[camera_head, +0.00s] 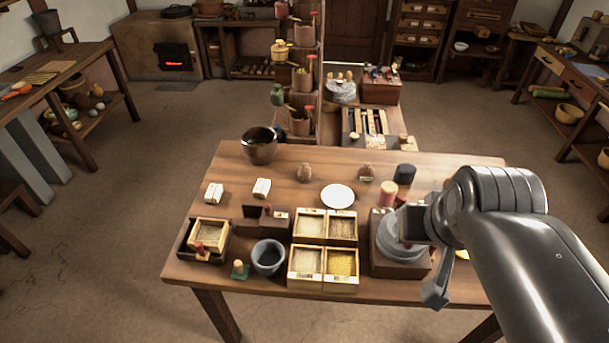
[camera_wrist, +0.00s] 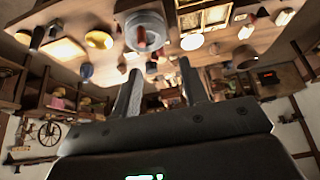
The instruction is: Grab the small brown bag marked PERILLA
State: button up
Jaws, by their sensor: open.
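Two small brown bags stand on the far half of the wooden table in the head view: a left one (camera_head: 304,172) and a right one (camera_head: 366,172). The right one shows a pale label low on its front, too small to read, so I cannot tell which is marked PERILLA. My gripper (camera_wrist: 160,70) is open in the wrist view, with its two fingers apart and nothing between them. In the head view my arm comes in from the right and its end is over the table's right part, near the quern and apart from both bags.
A round grey quern (camera_head: 402,245) stands under my arm. A white plate (camera_head: 338,196) lies in front of the bags. A dark bowl (camera_head: 259,146) and two white packets (camera_head: 262,188) are left. Grain boxes (camera_head: 325,286) stand nearer.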

jog(key=o, duration=0.6)
